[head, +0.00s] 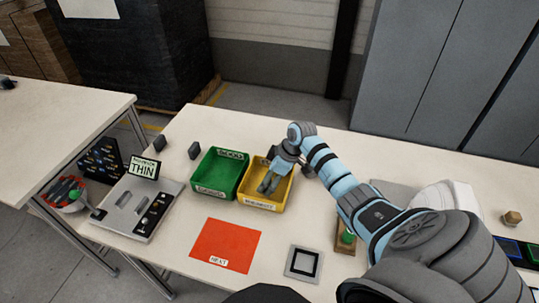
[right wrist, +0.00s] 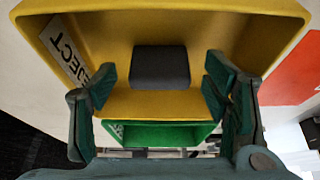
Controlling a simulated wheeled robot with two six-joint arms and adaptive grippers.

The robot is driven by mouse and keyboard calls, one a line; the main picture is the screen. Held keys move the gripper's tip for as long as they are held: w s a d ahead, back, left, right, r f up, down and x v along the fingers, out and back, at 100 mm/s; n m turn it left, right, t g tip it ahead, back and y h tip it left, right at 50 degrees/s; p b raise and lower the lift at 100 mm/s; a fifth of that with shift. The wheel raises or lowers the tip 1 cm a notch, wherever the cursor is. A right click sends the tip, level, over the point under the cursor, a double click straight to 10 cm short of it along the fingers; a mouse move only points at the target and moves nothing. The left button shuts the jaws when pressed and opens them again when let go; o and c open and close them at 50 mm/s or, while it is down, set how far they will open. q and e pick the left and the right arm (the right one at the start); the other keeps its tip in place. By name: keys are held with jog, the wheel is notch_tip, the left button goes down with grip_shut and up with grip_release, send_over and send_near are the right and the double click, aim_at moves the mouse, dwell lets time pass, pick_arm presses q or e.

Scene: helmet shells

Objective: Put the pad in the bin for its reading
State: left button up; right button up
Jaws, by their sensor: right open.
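My right gripper (head: 266,190) reaches down into the yellow bin (head: 284,197), with its fingers open. In the right wrist view the dark grey pad (right wrist: 160,66) is inside the yellow bin (right wrist: 215,35), between and beyond the spread fingertips (right wrist: 158,88), with gaps on both sides. The bin's label ends in "JECT". In the head view the pad is hidden by the gripper. The green bin (head: 226,157), labelled "GOOD", stands directly left of the yellow one and looks empty. The gauge's sign (head: 144,169) reads "THIN". My left gripper is out of view.
Two dark blocks (head: 159,142) (head: 194,150) stand behind the gauge base (head: 140,208). An orange-red sheet (head: 226,242) marked "NEXT" and a square-framed plate (head: 303,263) lie in front. A white helmet shell (head: 447,196) is at the right.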

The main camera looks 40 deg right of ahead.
jog(key=shift+s+d+r, duration=0.1)
jog(key=shift+r, duration=0.15)
jog(key=v, duration=1.1)
jog(key=shift+r, duration=0.25)
jog(key=shift+s+f, duration=0.1)
